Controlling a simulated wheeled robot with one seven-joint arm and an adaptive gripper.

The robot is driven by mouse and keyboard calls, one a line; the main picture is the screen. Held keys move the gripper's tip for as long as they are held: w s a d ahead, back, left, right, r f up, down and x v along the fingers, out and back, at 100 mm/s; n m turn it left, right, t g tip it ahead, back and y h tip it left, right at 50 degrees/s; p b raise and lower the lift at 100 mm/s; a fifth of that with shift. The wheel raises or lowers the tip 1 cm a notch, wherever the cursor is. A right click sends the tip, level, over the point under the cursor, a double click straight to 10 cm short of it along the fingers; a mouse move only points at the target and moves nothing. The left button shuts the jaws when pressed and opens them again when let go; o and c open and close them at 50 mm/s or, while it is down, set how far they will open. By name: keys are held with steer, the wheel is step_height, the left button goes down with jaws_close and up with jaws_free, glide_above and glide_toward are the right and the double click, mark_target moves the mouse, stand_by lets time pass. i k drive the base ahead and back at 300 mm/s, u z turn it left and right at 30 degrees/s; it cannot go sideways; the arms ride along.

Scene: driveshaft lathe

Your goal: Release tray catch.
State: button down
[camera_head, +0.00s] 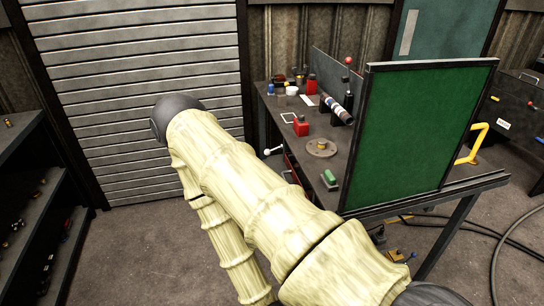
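No part in view can be told for certain as the tray catch. A short lever with a pale round knob (268,152) sticks out from the left side of the workbench, just right of my arm. A red part (291,168) shows beside it under the bench edge, partly hidden by my arm. My arm, in cream covers, crosses the middle of the view and hides much of the bench's near left side. My gripper is not in view.
The dark workbench (318,132) carries a striped shaft (338,111), a round disc (321,148), red blocks and small parts. Shelves (32,215) stand left. Open floor (135,245) lies between; cables (505,235) lie right.

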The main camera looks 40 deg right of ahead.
mark_target(267, 152)
steer(key=k, duration=0.15)
steer(key=u, duration=1.05)
steer(key=i, duration=0.45)
steer(key=z, duration=2.05)
